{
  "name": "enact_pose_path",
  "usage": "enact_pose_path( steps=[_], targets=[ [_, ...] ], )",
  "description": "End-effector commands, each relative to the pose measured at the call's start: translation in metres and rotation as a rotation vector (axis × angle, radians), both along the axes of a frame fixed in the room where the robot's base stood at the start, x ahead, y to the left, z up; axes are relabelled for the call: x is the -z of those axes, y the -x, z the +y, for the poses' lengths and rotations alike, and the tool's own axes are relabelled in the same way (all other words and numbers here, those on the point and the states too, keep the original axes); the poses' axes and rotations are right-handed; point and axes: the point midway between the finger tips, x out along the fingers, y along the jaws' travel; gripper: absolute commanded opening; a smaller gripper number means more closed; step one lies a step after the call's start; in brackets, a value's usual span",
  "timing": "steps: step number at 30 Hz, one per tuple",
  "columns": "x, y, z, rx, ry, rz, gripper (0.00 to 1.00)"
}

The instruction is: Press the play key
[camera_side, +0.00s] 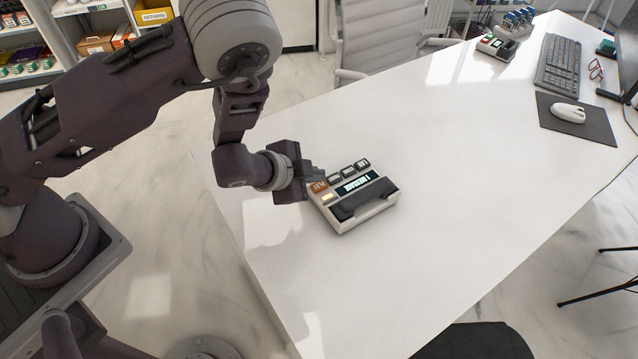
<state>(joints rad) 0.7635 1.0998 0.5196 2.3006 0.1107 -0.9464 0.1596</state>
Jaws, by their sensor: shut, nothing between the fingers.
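A cream answering machine (378,213) with a dark handset-shaped cover lies on the white desk. Its lit display (356,185) reads "1 MESSAGE". A row of keys runs along its back edge: an orange key (319,186) at the left end, then several dark keys (348,171). The orange key looks like the play key, but its lettering is too small to read surely. A small yellow lit patch (327,198) sits below it. My gripper (317,172) is shut and empty, its tips just behind and close above the orange key. I cannot tell whether they touch it.
The white desk (440,190) is clear around the machine. A white chair (385,40) stands behind the desk.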

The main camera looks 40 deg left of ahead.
Motion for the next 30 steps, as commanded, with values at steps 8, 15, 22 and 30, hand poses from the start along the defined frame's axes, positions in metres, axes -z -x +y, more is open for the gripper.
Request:
enact_pose_path(
  steps=[8, 15, 22, 30],
  targets=[
    [0.006, 0.000, 0.000, -0.001, -0.001, 0.001, 0.00],
    [0.009, 0.000, 0.000, -0.001, -0.001, 0.001, 0.00],
    [0.009, 0.000, 0.000, 0.000, 0.000, 0.000, 0.00],
    [0.012, 0.000, 0.000, 0.000, 0.000, 0.000, 0.00]
  ],
)
